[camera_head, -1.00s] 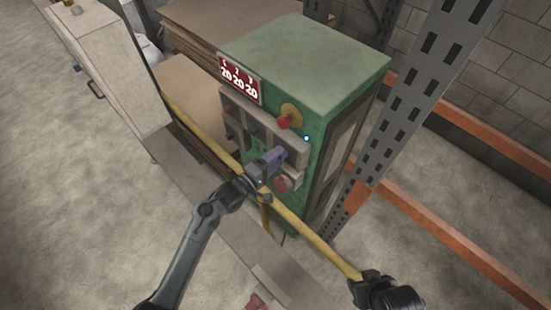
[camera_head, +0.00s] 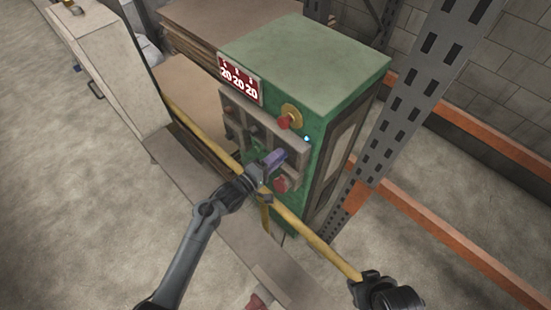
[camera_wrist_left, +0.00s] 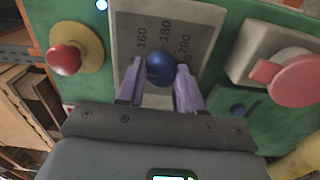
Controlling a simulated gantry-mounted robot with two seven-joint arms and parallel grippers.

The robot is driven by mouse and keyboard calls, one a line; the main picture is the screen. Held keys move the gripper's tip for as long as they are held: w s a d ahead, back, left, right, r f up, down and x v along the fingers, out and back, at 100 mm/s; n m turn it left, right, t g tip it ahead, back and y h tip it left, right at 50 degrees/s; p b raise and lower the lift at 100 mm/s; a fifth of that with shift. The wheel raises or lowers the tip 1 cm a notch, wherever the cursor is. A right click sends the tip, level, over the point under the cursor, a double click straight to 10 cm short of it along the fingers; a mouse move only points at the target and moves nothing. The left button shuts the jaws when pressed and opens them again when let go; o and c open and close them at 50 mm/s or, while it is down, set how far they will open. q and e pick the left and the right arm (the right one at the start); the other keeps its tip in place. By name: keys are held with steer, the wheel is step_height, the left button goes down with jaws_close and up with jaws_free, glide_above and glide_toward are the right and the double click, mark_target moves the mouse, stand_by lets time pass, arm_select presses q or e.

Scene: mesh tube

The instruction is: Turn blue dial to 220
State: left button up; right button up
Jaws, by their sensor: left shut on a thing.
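The blue dial's round knob (camera_wrist_left: 160,68) shows in the left wrist view, in front of a grey plate (camera_wrist_left: 190,18) marked 160, 180 and 200. The 180 stands just above the knob; I cannot make out a pointer. My left gripper (camera_wrist_left: 161,76) has its two purple fingers on either side of the knob, shut on it. In the head view, my left gripper (camera_head: 277,159) reaches the front of the green machine (camera_head: 312,52), and its fingers hide the dial. My right gripper (camera_head: 374,288) is low at the right, by the yellow bar's end; its fingers are unclear.
A red display (camera_head: 239,79) reads 20 20 20. A red button (camera_wrist_left: 64,59) on a yellow base is left of the dial. A red knob (camera_wrist_left: 290,80) is at its right. A yellow bar (camera_head: 330,258) crosses before the machine. A grey rack post (camera_head: 414,100) stands right.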

arm_select(q)
steer(key=shift+m+b, duration=4.4)
steer(key=shift+m, duration=12.3)
steer(key=o, duration=1)
steer(key=shift+o, duration=0.2)
